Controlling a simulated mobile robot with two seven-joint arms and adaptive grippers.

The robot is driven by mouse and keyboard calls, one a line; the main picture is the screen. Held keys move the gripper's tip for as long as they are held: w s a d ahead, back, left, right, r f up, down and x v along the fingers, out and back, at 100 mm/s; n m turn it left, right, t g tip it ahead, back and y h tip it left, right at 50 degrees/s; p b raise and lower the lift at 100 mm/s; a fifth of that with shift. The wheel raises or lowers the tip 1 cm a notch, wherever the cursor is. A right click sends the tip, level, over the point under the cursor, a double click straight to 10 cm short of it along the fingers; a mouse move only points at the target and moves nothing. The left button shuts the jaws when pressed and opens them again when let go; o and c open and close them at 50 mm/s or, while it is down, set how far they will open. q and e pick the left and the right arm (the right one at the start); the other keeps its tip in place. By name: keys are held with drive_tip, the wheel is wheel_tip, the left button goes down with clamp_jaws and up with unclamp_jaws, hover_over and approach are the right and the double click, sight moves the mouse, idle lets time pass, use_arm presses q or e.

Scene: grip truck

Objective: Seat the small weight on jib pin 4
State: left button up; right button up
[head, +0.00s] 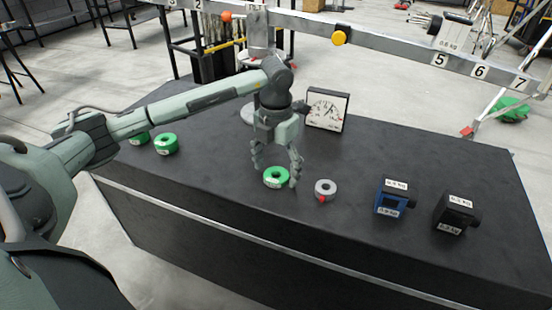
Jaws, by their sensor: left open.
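My left gripper (276,170) points down over the black bench with its fingers open. A green ring weight (275,178) lies on the bench below and between the fingertips; I cannot tell whether they touch it. A smaller grey ring weight (326,187) with a red mark lies just right of it. The jib (385,43) is a long grey beam across the back, with labels 5, 6 and 7 on its right part. No label 4 can be made out. My right gripper is out of view.
Two more green rings (166,144) lie at the bench's left. A blue block weight (391,198) and a black one (454,213) stand at the right. A dial scale (327,109) stands behind the gripper. An orange-yellow knob (339,38) sits on the beam.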

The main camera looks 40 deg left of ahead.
use_arm(q)
drive_tip(key=c, duration=1.4)
drive_tip(key=o, duration=0.7)
drive_tip(key=c, duration=0.4)
drive_tip(key=shift+o, duration=0.2)
drive_tip(key=shift+r+p, duration=0.85)
drive_tip(key=shift+r, duration=0.4)
